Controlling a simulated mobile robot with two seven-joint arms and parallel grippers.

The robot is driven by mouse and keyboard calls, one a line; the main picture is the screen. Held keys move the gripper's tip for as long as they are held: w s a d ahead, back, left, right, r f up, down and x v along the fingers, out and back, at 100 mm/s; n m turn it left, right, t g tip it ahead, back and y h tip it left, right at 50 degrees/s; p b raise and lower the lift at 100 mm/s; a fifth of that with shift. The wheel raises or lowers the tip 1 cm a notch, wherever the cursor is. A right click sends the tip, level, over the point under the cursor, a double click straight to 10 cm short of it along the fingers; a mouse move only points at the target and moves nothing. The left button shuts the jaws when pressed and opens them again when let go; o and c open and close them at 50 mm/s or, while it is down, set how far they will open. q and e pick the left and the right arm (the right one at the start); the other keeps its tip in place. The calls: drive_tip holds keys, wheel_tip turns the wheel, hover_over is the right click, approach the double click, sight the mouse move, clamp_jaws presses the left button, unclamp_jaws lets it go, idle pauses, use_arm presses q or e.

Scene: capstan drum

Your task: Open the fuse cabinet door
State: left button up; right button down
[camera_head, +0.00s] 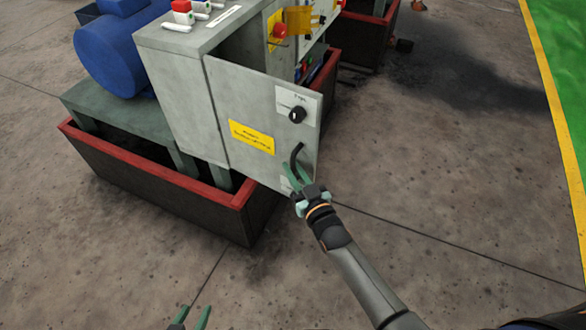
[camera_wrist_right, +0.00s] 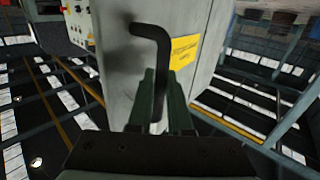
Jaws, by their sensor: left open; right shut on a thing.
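The fuse cabinet (camera_head: 175,85) is a grey box in the upper middle of the head view. Its grey door (camera_head: 245,110) stands part open, with a dark gap along its top edge. The door carries a black knob (camera_head: 297,114), a yellow label (camera_head: 252,138) and a black bent handle (camera_head: 296,155). My right gripper (camera_head: 297,178) is shut on the handle's lower part. In the right wrist view the handle (camera_wrist_right: 151,32) runs down between the green fingers (camera_wrist_right: 160,95). My left gripper (camera_head: 190,318) is open and empty at the bottom edge, well away from the door.
A dark tray with a red rim (camera_head: 150,173) surrounds the cabinet's base. A blue motor (camera_head: 115,55) stands left of the cabinet. Behind the door are a red knob (camera_head: 280,31) and other panel parts. The concrete floor (camera_head: 450,180) on the right is clear.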

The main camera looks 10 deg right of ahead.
drive_tip(key=c, duration=0.8)
unclamp_jaws()
drive_tip(key=shift+c, duration=0.2)
drive_tip(key=v, duration=1.2)
drive_tip(key=shift+s, duration=0.3)
drive_tip(key=s+d+f+g+h, duration=0.1)
drive_tip(key=s+d+f+g, duration=0.1)
drive_tip(key=s+f+g, duration=0.6)
drive_tip(key=s+f, duration=0.3)
drive_tip(key=s, duration=0.2)
drive_tip(key=shift+s+d+f+h, duration=0.25)
drive_tip(key=shift+s+f+h, duration=0.05)
drive_tip(key=shift+s, duration=0.1)
